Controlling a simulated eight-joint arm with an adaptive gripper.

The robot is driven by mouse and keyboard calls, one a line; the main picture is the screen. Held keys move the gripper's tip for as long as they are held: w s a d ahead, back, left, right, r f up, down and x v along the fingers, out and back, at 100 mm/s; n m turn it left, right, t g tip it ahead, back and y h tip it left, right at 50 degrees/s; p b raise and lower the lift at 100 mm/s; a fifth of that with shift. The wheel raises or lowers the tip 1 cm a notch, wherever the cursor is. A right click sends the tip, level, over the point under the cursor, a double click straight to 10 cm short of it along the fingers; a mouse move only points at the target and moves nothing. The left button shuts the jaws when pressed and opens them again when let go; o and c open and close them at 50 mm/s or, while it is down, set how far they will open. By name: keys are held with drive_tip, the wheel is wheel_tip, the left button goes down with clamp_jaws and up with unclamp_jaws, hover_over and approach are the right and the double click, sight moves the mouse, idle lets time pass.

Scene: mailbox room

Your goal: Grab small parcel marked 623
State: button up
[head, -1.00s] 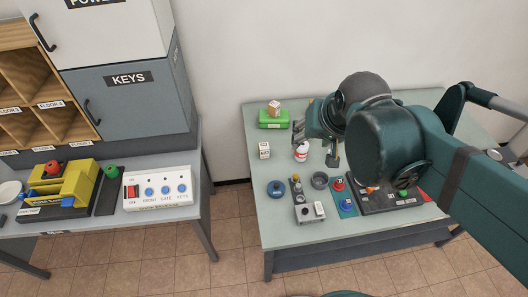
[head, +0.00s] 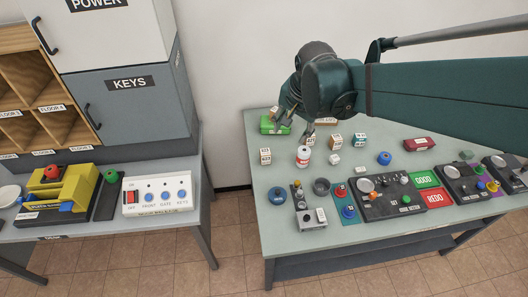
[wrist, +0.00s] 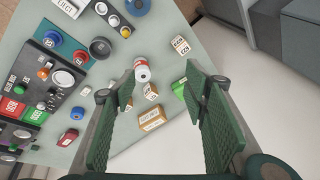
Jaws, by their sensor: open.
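Several small parcels with printed labels stand on the grey-green table; the labels are too small for me to read 623 with certainty. One pale parcel (head: 265,156) is at the table's left, also in the wrist view (wrist: 180,45). A brown parcel (head: 310,139) is under my gripper (head: 298,128) and lies between the fingers in the wrist view (wrist: 150,90). Others are a parcel (head: 334,141), a parcel (head: 360,139) and a larger brown one (wrist: 153,118). Another sits on a green box (head: 268,125), partly hidden by a finger. My gripper is open, empty and above the table.
A red-and-white can (head: 303,157) stands close in front of the brown parcel. A blue round item (head: 277,195), a dark ring (head: 321,186) and control panels (head: 392,197) fill the table's front. The desk (head: 203,212) is at left, across a floor gap.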

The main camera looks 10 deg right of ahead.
drive_tip(key=w+a+f+m+g+b, duration=0.15)
drive_tip(key=w+a+f+m, duration=0.3)
drive_tip(key=w+f, duration=0.55)
drive_tip(key=m+g, duration=0.2)
drive_tip(key=m, duration=0.3)
hover_over(265, 152)
drive_tip(key=shift+n, duration=0.25)
wheel_tip(265, 152, down, 11)
drive_tip(key=shift+s+a+f+b, duration=0.1)
drive_tip(key=shift+f+b, duration=0.1)
drive_tip(key=shift+b, duration=0.1)
drive_tip(key=shift+a+f, duration=0.1)
drive_tip(key=shift+f, duration=0.4)
drive_tip(key=shift+f, duration=1.3)
drive_tip(key=shift+w+d+f+b, duration=0.15)
drive_tip(key=shift+f+b, duration=0.2)
drive_tip(key=shift+f, duration=0.95)
drive_tip(key=shift+w+d+f+b, duration=0.15)
drive_tip(key=shift+f+b, duration=0.15)
drive_tip(key=shift+f, duration=1)
drive_tip(key=shift+s, duration=0.1)
drive_tip(key=shift+c, duration=0.5)
